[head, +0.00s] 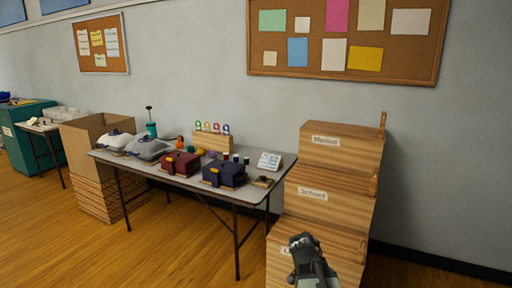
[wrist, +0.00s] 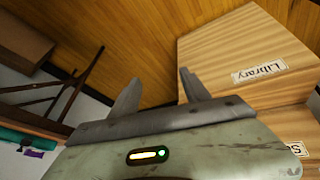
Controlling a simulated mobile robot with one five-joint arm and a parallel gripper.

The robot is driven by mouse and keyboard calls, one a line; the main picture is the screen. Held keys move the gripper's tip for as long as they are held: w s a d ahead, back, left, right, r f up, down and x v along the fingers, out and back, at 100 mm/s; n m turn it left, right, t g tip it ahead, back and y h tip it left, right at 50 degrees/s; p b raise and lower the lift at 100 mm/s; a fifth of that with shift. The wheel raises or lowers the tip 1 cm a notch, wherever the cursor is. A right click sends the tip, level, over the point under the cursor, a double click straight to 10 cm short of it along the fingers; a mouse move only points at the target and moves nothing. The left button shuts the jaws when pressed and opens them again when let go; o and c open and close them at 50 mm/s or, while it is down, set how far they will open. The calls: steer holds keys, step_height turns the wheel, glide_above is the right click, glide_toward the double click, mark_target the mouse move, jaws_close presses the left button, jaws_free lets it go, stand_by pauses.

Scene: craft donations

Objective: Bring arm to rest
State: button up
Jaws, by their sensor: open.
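My gripper (head: 303,241) shows at the bottom of the head view, in front of the lowest wooden box of a stack at the right. In the wrist view, my gripper (wrist: 157,84) has its two fingers spread apart with nothing between them. A wooden face labelled Library (wrist: 245,55) lies just beyond the right finger in that view. I cannot tell whether the finger touches it. My arm hides part of the lowest box in the head view.
Boxes labelled Market (head: 345,150) and School (head: 335,205) stand stacked right of a grey folding table (head: 265,198). The table bears a dark red case (head: 181,163), a navy case (head: 224,173) and small craft items. Wooden floor (head: 150,255) is clear at the front left.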

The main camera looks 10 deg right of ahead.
steer(key=s+a+f+n+g+y, duration=0.1)
steer(key=s+a+n+y, duration=0.15)
steer(key=a+n, duration=0.35)
steer(key=s+a+f+n+y, duration=0.1)
steer(key=s+a+n+y, duration=0.15)
steer(key=a+n, duration=0.4)
step_height(320, 180, up, 16)
steer(key=w+a+m+p, duration=0.1)
steer(key=m+p, duration=0.1)
steer(key=p, duration=1.4)
steer(key=shift+a, duration=0.2)
